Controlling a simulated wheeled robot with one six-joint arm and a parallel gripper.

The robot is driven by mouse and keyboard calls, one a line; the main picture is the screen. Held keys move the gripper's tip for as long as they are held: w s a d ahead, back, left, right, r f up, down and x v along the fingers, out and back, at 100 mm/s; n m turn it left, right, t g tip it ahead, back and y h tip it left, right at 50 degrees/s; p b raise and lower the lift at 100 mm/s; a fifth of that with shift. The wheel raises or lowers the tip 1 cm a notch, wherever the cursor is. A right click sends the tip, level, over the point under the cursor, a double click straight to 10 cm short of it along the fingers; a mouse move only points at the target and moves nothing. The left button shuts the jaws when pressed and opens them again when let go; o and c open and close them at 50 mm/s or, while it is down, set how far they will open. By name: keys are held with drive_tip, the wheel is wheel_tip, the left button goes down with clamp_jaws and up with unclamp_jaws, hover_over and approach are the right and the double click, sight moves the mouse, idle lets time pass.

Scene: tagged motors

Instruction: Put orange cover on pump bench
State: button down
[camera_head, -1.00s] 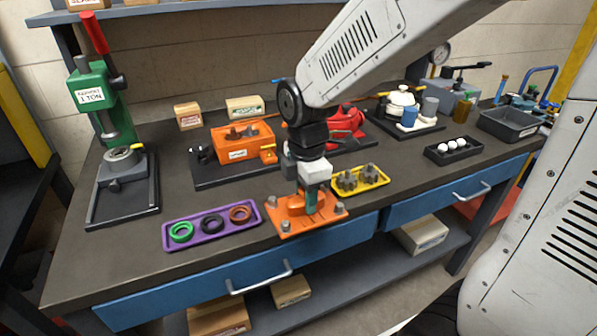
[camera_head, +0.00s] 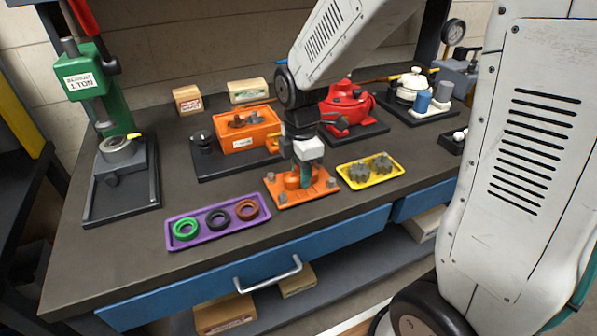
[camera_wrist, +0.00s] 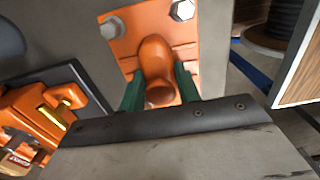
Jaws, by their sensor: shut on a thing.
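The orange cover (camera_head: 285,197) is a flat plate with grey bolts at its corners and a rounded orange knob in the middle. My gripper (camera_head: 305,176) is shut on that knob from above. In the wrist view, the green fingers of my gripper (camera_wrist: 160,88) stand on both sides of the knob, and the cover (camera_wrist: 122,45) shows beyond. The cover is near the front of the bench; I cannot tell how far it is above the top. An orange pump housing (camera_head: 232,142), with grey parts showing in its top, stands behind and left of it on a black base.
A purple tray (camera_head: 172,239) with three rings lies left of the cover. A yellow tray (camera_head: 358,184) with grey gears lies close on its right. A red pump (camera_head: 352,108) stands behind. A green press (camera_head: 95,80) stands at the far left.

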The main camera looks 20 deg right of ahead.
drive_tip(key=shift+f, duration=0.3)
drive_tip(key=shift+f, duration=0.1)
drive_tip(key=c, duration=1)
unclamp_jaws()
wheel_tip(320, 180, up, 12)
drive_tip(key=shift+s+r, duration=0.1)
drive_tip(key=shift+r, duration=0.05)
drive_tip(key=s+d+r+m, duration=0.1)
drive_tip(key=s+m, duration=0.5)
drive_tip(key=s, duration=0.1)
drive_tip(key=s+d+r+m, duration=0.1)
drive_tip(key=s+m, duration=0.5)
drive_tip(key=s, duration=0.1)
drive_tip(key=s+d+m+t, duration=0.1)
drive_tip(key=s+m, duration=0.5)
drive_tip(key=s, duration=0.1)
drive_tip(key=shift+d+r, duration=0.15)
drive_tip(key=shift+r, duration=0.25)
